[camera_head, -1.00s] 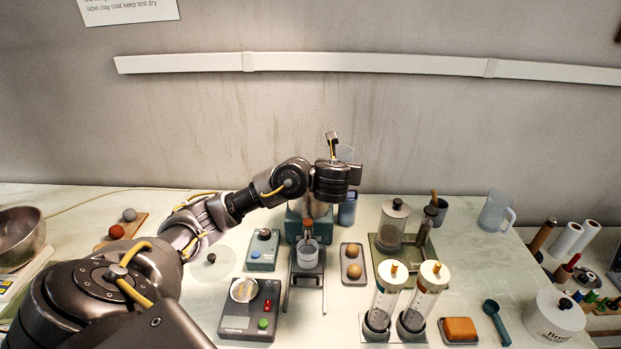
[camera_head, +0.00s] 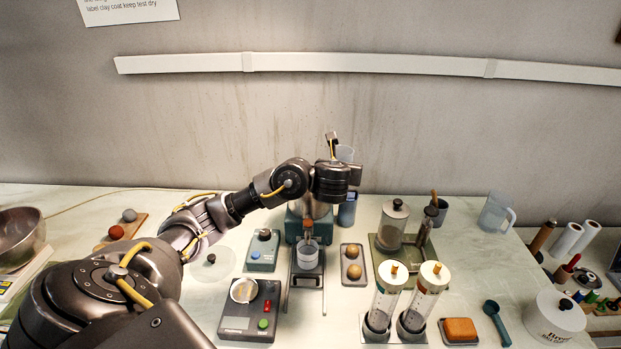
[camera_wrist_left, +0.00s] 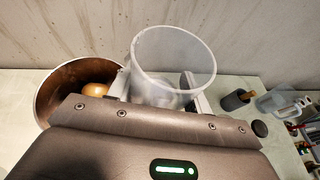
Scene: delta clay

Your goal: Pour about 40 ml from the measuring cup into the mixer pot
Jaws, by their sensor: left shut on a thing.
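The clear measuring cup (camera_head: 345,154) is in my left gripper (camera_head: 343,166), high above the back of the table. In the left wrist view the cup (camera_wrist_left: 172,62) shows its wide, round open rim. The jaws (camera_wrist_left: 160,98) are shut on it low down, partly hidden by the wrist housing. I cannot make out a liquid level in it. The green mixer (camera_head: 294,226) is partly hidden behind my arm. My right gripper is not in view.
A lidded jar (camera_head: 392,226) and a jug (camera_head: 496,213) stand to the right. In the left wrist view a brown round vessel (camera_wrist_left: 52,88) shows beside the cup.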

